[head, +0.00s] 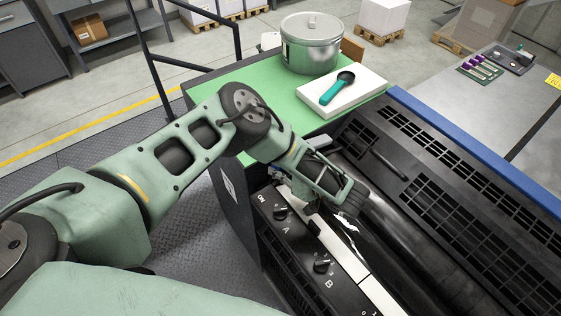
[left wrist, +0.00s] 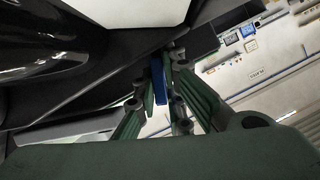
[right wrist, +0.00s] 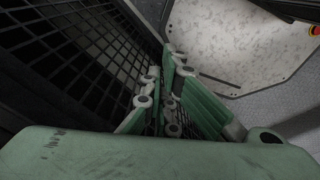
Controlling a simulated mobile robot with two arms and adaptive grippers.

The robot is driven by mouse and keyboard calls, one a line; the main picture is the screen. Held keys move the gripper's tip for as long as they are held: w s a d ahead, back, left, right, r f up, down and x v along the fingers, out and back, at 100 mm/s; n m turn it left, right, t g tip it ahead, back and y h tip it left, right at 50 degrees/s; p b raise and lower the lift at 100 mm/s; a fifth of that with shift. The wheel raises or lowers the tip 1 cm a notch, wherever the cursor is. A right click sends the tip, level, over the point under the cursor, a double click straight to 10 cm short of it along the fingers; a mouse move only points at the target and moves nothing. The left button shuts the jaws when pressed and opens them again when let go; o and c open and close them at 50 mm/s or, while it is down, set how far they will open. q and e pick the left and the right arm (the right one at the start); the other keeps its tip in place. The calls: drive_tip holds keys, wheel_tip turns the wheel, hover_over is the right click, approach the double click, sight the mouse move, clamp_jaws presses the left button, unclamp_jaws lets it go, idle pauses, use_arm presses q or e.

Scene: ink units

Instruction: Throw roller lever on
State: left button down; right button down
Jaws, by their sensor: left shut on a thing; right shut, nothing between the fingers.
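My left gripper (head: 309,205) reaches down over the ink unit's black control strip, close beside the roller. In the left wrist view the left gripper (left wrist: 160,78) is shut on a narrow blue piece (left wrist: 158,86), which appears to be the roller lever's handle. In the head view my gripper hides the lever. An ON label (head: 262,198) and a black knob marked A (head: 281,213) are left of the gripper. A knob marked B (head: 322,263) is nearer. My right gripper (right wrist: 164,80) is shut and empty, in front of a dark grille; the head view does not show it.
A green-topped surface (head: 235,92) behind the arm holds a metal pot (head: 311,50) and a white block (head: 340,97) with a teal-handled tool (head: 336,88). Black grilles (head: 440,165) and a blue edge rail (head: 480,160) lie to the right.

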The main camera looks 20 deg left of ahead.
use_arm(q)
drive_tip(key=shift+s+a, duration=0.25)
drive_tip(key=shift+s, duration=0.15)
